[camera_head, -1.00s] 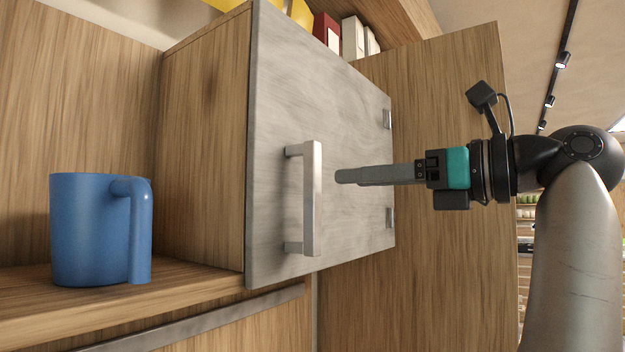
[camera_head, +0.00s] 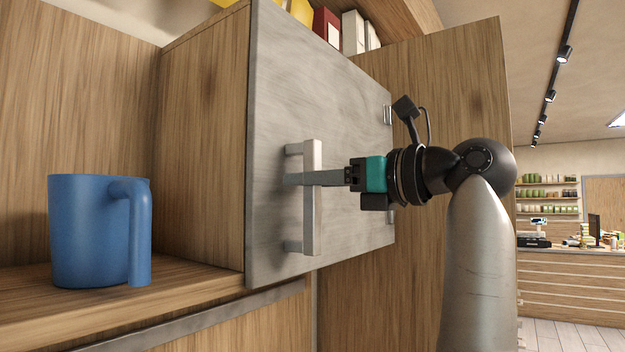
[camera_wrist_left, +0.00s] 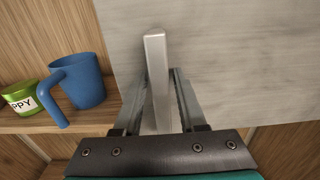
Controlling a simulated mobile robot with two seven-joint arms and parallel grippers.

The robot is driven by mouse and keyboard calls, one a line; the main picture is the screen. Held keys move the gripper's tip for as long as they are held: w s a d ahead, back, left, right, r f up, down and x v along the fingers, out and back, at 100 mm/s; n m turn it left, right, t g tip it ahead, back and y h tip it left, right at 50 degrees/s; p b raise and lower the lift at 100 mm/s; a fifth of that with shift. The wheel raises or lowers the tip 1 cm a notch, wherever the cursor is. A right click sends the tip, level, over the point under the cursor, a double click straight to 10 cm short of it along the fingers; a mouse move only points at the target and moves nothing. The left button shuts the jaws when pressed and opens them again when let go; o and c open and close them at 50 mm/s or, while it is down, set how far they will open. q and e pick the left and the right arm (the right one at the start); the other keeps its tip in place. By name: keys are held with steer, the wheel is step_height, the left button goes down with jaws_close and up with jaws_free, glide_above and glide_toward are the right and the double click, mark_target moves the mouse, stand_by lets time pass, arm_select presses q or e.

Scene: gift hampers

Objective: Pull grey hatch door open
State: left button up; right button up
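The grey hatch door (camera_head: 350,110) looks shut against the wooden cabinet, with hinges on its right side. Its upright metal bar handle (camera_head: 313,225) is near the left edge. My left gripper (camera_head: 292,180) reaches in from the right at mid-height of the handle, with its fingers extending past the bar. In the left wrist view the handle (camera_wrist_left: 156,60) stands between the two fingers of my left gripper (camera_wrist_left: 160,78). The fingers are spread, with a visible gap on the right of the bar. My right gripper is not in view.
A blue mug (camera_head: 90,230) stands on the wooden shelf left of the cabinet. In the left wrist view a green can (camera_wrist_left: 20,97) is beside it. Boxes (camera_head: 352,35) are on top of the cabinet. A wooden panel (camera_head: 450,80) rises behind the door's hinge side.

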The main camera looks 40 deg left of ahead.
arm_select(q)
jaws_close()
stand_by(1.1)
